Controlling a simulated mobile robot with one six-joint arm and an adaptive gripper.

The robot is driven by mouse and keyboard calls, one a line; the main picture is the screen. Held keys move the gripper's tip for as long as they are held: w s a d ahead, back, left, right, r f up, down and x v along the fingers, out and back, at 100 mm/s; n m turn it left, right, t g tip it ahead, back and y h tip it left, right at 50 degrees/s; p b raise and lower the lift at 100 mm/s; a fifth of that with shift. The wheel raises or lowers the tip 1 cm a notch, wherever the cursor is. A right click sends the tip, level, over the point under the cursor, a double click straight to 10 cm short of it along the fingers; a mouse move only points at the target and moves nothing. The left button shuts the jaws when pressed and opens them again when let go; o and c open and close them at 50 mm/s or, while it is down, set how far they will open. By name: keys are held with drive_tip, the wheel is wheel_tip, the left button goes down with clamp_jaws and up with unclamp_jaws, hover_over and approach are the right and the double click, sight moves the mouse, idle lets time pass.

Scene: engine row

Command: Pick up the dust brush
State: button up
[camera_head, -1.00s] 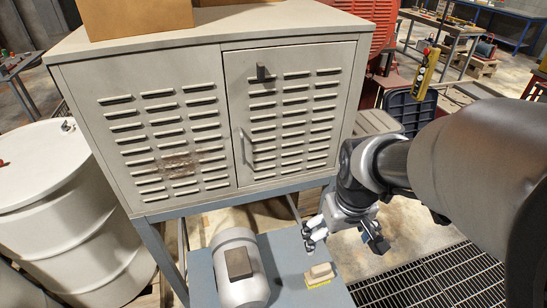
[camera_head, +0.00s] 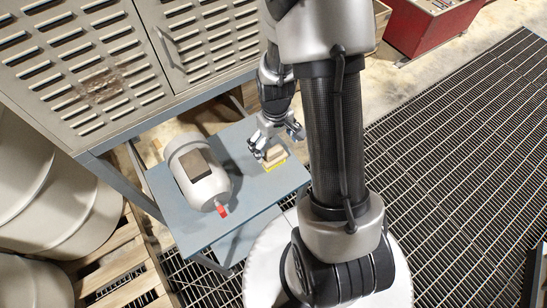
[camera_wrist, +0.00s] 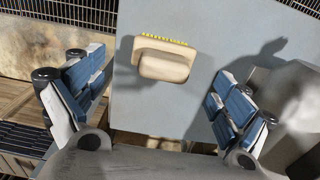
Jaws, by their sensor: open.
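The dust brush (camera_head: 275,156) has a pale wooden block and yellow bristles, and lies on a small blue-grey table (camera_head: 258,196) near its right edge. In the wrist view the brush (camera_wrist: 163,60) lies ahead of and between my fingers, with its yellow bristle edge facing away. My gripper (camera_head: 273,142) is just above and beside the brush in the head view, partly overlapping it. In the wrist view my gripper (camera_wrist: 158,98) is open, one finger on each side, with nothing between the pads. I see no contact with the brush.
A louvred cabinet (camera_head: 110,62) stands behind. White drums (camera_head: 60,185) stand at left. Floor grating (camera_head: 460,150) lies open at right.

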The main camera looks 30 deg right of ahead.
sight(273, 156)
drive_tip(key=f+b, duration=0.1)
drive_tip(key=f, duration=0.6)
drive_tip(key=shift+w+a+f+b, duration=0.1)
drive_tip(key=shift+w+a+b, duration=0.1)
drive_tip(key=shift+b, duration=0.2)
drive_tip(key=c, duration=1.3)
wheel_tip(273, 156, up, 20)
drive_tip(key=p, duration=0.5)
